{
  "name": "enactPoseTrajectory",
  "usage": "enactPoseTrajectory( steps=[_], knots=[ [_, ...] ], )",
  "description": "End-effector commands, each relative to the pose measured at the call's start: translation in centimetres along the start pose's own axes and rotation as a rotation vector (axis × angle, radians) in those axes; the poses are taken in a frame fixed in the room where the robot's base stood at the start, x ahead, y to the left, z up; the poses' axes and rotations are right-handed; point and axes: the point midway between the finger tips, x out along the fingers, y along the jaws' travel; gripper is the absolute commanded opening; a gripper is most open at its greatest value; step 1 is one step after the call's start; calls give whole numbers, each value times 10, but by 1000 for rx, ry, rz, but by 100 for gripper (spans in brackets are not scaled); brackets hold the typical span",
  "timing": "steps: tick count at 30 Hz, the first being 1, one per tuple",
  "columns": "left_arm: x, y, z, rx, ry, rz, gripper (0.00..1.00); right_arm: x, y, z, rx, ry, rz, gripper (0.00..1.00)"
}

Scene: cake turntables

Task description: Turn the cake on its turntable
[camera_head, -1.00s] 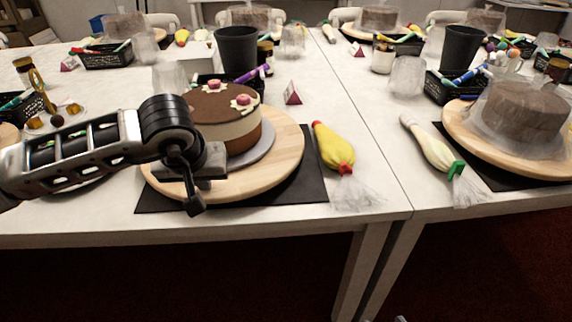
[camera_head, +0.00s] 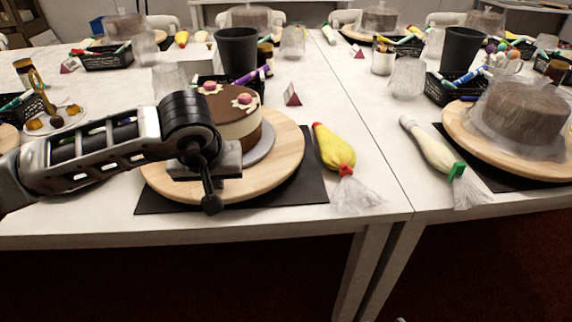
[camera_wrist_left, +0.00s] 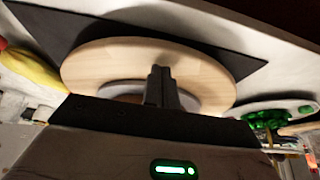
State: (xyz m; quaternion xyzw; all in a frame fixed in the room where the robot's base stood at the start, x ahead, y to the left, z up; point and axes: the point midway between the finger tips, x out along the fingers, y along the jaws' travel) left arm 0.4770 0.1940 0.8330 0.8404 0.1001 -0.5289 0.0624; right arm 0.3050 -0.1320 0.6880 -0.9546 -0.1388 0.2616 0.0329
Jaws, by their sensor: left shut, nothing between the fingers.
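The cake (camera_head: 238,124) has a brown top with pink-and-white flowers and a cream band. It stands on a grey disc (camera_head: 264,147) on the round wooden turntable (camera_head: 286,166); my left arm hides its left and near side. My left gripper (camera_head: 211,203) is shut and empty, at the turntable's near left part in front of the cake. In the left wrist view, the shut fingers (camera_wrist_left: 160,84) overlap the wooden turntable (camera_wrist_left: 92,66) and the grey disc's edge (camera_wrist_left: 122,88). Whether they touch the wood I cannot tell. My right gripper is not in view.
A black mat (camera_head: 310,187) lies under the turntable. A yellow piping bag (camera_head: 334,149) lies to its right, and a cream one (camera_head: 430,146) farther right. A black cup (camera_head: 237,50) stands behind the cake. A covered cake (camera_head: 520,115) stands at right.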

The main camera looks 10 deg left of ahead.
Motion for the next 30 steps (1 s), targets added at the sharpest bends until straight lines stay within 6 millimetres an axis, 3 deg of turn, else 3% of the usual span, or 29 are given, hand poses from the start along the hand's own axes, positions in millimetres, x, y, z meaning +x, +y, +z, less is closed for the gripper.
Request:
enactPoseTrajectory(
  steps=[6, 17, 30],
  knots=[
    [-23, 0, -11, 0, 3, 2, 0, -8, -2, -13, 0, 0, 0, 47],
    [-25, 0, -12, 0, 3, 2, 0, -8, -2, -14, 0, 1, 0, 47],
    [-71, 0, -34, 0, 4, 2, 0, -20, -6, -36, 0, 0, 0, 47]
  ],
)
